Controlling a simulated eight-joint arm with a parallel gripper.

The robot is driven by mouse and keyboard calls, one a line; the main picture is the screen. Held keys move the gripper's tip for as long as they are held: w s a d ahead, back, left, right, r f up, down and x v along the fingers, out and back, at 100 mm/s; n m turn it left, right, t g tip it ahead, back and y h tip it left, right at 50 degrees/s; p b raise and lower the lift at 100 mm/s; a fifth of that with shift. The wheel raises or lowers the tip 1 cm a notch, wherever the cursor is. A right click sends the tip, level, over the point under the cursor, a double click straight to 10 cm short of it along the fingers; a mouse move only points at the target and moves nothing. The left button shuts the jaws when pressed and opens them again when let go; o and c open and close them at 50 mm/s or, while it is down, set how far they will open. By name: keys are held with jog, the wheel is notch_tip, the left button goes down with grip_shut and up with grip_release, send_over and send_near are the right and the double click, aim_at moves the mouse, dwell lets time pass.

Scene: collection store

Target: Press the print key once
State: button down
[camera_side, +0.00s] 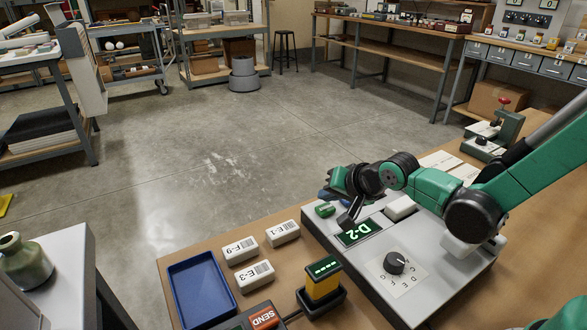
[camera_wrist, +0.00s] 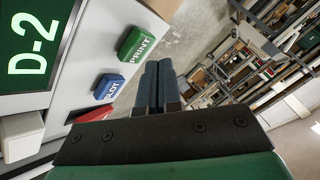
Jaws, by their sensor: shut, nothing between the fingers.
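The print key (camera_wrist: 137,43) is green with the word PRINT, at the panel's edge in the wrist view. It shows in the side view (camera_side: 325,209) near the console's far left corner. A blue key (camera_wrist: 108,87) and a red key (camera_wrist: 96,114) lie along the same edge. My gripper (camera_wrist: 159,66) is shut and empty, its fingertips just right of the print key in the wrist view. In the side view my gripper (camera_side: 345,222) hangs over the console beside the green key, and I see no clear contact. The display (camera_side: 358,232) reads D-2.
The console has a black dial (camera_side: 394,263) ringed with letters and a white block (camera_side: 400,207). White labelled blocks (camera_side: 241,249), a blue tray (camera_side: 200,290), a yellow-and-black device (camera_side: 322,285) and a red SEND key (camera_side: 264,318) are on the table. Open floor lies beyond.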

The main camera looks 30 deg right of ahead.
jog(key=shift+f, duration=0.15)
jog(key=shift+f, duration=0.3)
